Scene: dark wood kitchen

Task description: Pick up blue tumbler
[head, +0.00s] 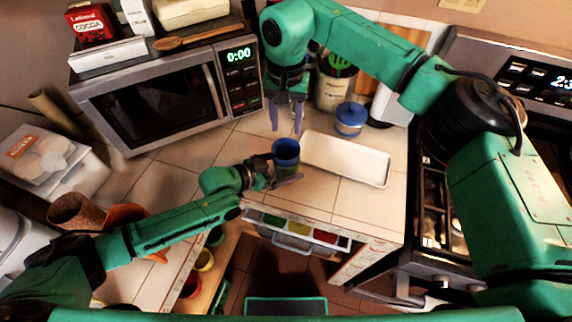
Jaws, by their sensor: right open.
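The blue tumbler (285,152) stands upright on the tiled counter, near its front edge and left of a white tray. My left gripper (276,170) is at the tumbler, with its fingers apart, one at the tumbler's left side and one low in front of it. I cannot tell whether they press on it. The tumbler's lower part is partly hidden by the gripper. My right gripper (286,120) is open and empty, pointing down above the counter behind the tumbler.
The empty white tray (346,158) lies right of the tumbler. A blue lidded jar (350,119) and a utensil crock (332,92) stand behind it. A microwave (155,100) is at the back left. An open drawer (293,232) shows below the counter edge.

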